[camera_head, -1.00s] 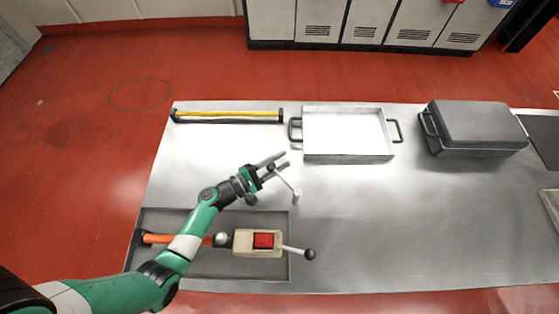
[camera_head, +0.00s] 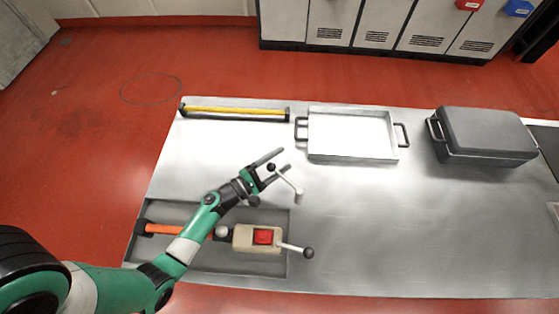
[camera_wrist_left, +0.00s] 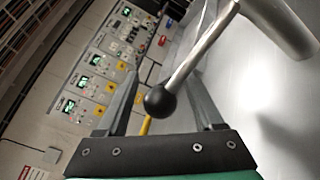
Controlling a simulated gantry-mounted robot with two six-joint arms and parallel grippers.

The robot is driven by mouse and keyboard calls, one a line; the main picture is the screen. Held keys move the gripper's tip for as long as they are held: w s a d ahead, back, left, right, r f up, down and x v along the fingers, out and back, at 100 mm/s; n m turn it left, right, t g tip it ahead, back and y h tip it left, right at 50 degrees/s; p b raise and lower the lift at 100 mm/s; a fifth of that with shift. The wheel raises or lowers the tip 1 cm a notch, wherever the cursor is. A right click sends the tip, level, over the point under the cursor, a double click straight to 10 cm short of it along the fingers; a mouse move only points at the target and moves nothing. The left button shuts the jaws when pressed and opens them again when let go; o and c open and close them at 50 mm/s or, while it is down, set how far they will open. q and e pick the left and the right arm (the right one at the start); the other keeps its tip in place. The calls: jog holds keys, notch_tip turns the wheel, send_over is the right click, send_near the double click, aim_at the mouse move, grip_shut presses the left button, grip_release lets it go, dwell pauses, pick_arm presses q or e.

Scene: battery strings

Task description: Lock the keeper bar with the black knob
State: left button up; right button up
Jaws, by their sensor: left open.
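A black knob (camera_head: 271,167) sits on the end of a pale lever, whose far end joins a short white post (camera_head: 299,195). My left gripper (camera_head: 281,160) is open around this knob's area. In the left wrist view the knob (camera_wrist_left: 160,101) shows between the two spread fingers, with no clear contact; its metal rod runs up to the right. A second dark knob (camera_head: 308,252) ends a lever on a beige box with a red square (camera_head: 263,237). An orange bar (camera_head: 165,229) lies left of that box. I cannot tell which part is the keeper bar. My right gripper is not in view.
A recessed grey tray (camera_head: 150,212) holds the box and orange bar. A yellow bar (camera_head: 235,111) lies at the back left. A handled white tray (camera_head: 350,135) and a lidded grey case (camera_head: 485,135) stand farther right. The bench's front right is clear.

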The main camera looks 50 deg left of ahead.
pick_arm(q)
jog(key=s+p, duration=0.1)
jog(key=s, duration=1)
jog(key=shift+s, duration=0.35)
jog(key=shift+d, duration=0.1)
